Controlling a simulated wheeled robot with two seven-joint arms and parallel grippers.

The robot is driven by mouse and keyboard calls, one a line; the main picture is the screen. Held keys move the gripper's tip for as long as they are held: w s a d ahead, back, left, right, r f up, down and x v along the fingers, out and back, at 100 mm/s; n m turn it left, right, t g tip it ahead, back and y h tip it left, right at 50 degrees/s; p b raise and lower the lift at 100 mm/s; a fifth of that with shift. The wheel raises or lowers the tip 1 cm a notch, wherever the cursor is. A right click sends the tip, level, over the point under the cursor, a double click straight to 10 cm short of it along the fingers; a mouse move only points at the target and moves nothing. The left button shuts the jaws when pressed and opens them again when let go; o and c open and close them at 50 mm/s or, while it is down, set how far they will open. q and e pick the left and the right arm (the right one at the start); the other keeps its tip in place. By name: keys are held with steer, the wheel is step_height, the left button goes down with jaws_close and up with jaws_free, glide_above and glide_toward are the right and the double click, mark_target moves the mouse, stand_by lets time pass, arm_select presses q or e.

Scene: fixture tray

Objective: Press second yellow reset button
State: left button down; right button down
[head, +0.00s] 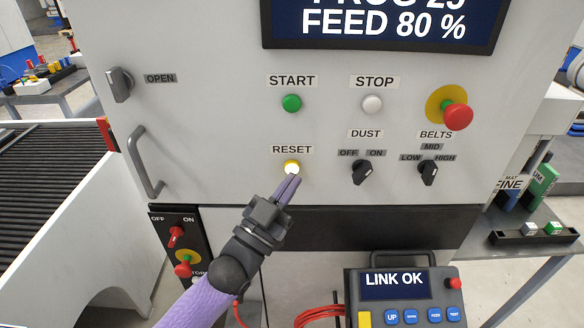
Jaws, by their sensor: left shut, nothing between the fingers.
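My right gripper does not show. No second yellow reset button is clearly visible in this view.
The green START button (291,103), white STOP button (372,103), red mushroom button (457,116) and black DUST knob (362,173) are nearby. A door handle (147,162) sticks out at left. A pendant (405,296) stands below right.

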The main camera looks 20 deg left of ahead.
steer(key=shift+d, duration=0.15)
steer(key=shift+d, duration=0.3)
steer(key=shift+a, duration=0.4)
arm_select(q)
steer(key=shift+w, duration=0.1)
steer(key=shift+w+a, duration=0.15)
steer(key=shift+w, duration=0.2)
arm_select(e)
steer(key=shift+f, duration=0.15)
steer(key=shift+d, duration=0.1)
